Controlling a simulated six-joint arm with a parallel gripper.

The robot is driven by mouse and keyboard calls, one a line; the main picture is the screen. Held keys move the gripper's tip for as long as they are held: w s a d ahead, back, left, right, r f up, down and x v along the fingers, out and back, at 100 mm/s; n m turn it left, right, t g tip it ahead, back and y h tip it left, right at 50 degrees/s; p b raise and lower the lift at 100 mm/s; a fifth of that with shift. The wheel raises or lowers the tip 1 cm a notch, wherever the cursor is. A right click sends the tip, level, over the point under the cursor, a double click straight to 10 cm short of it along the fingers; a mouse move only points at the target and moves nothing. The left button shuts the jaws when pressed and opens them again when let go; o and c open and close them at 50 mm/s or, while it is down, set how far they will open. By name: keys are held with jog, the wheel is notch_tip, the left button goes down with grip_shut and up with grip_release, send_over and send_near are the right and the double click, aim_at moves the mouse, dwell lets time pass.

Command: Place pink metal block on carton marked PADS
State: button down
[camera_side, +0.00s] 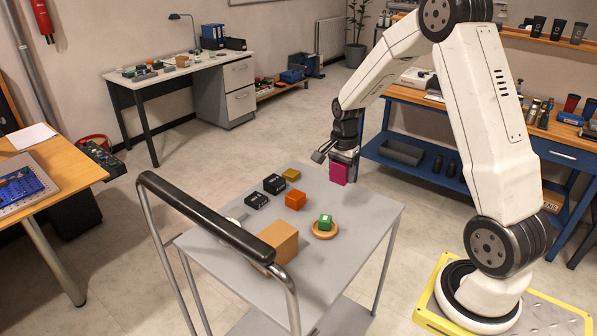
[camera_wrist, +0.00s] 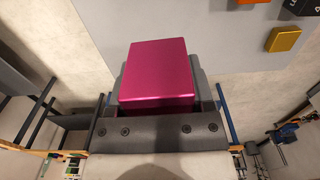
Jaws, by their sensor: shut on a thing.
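The pink metal block (camera_side: 339,173) is held in my gripper (camera_side: 336,157), over the far edge of the grey cart. In the wrist view the block (camera_wrist: 158,75) fills the space between the fingers, and the gripper is shut on it. Two small black cartons with white print, one farther back (camera_side: 274,184) and one nearer (camera_side: 256,200), stand on the cart to the left of the gripper. Their print is too small to read, so I cannot tell which is marked PADS. Part of a black carton (camera_wrist: 303,7) shows at the wrist view's top right corner.
On the cart top (camera_side: 345,200) stand a mustard block (camera_side: 291,174), an orange block (camera_side: 295,199), a brown box (camera_side: 278,241) and a green block (camera_side: 325,222) on a round wooden dish (camera_side: 324,232). A black handle (camera_side: 200,215) rises along the cart's left side.

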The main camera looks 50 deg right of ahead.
jog(key=s+a+r, duration=0.3)
jog(key=a, duration=0.4)
jog(key=s+a+r, duration=0.3)
jog(key=a, duration=0.5)
jog(key=s+a+r, duration=0.2)
jog(key=s+a, duration=0.2)
jog(key=a, duration=0.3)
jog(key=shift+a+r, duration=0.2)
jog(key=shift+r, duration=0.2)
send_over(275, 236)
jog(key=f, duration=0.5)
jog(key=s+f, duration=0.1)
jog(key=f, duration=0.2)
jog(key=shift+f, duration=0.2)
jog(key=shift+w+f, duration=0.45)
jog(key=shift+w, duration=0.05)
